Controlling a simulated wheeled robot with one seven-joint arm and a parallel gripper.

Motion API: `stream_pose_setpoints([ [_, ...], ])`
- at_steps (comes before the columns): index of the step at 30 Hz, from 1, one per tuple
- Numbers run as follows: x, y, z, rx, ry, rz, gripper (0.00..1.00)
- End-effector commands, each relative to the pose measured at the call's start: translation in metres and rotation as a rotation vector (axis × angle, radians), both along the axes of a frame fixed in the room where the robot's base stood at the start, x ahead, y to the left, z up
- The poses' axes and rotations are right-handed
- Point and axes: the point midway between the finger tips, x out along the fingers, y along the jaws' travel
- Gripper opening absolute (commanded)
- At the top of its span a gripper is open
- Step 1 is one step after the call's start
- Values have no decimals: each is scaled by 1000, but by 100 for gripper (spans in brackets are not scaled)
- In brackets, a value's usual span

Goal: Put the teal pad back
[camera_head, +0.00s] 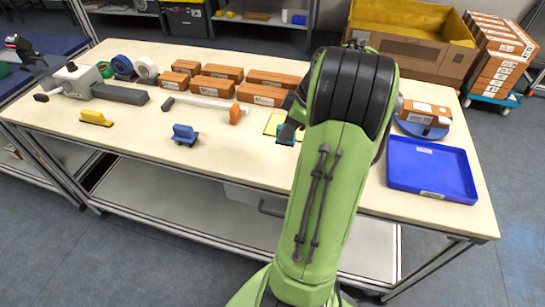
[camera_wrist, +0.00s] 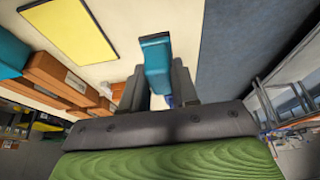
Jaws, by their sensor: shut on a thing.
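My gripper (camera_wrist: 155,88) is shut on the teal pad (camera_wrist: 157,62), which sits between the two fingers. In the head view the teal pad (camera_head: 286,133) shows beside my arm, near the table's front edge, partly hidden by the gripper. A flat yellow square (camera_head: 270,124) lies on the table just left of the pad; it also shows at the upper left of the wrist view (camera_wrist: 70,30). The pad is apart from the square in the wrist view. I cannot tell whether the pad touches the table.
A blue pad (camera_head: 184,133) and a yellow pad (camera_head: 96,118) stand along the front of the table (camera_head: 225,150). Several brown boxes (camera_head: 215,86) stand behind. A blue tray (camera_head: 430,170) is at the right. The front strip between the blue pad and my arm is clear.

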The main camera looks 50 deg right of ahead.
Motion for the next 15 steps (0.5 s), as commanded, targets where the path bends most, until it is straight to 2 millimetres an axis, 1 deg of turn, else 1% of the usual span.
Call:
stream_pose_setpoints([
  [6, 0, 1, -48, 7, 2, 1, 0],
  [10, 0, 1, -70, 7, 2, 0, 0],
  [13, 0, 1, -92, 7, 2, -1, 0],
  [15, 0, 1, -100, 4, 2, -1, 0],
])
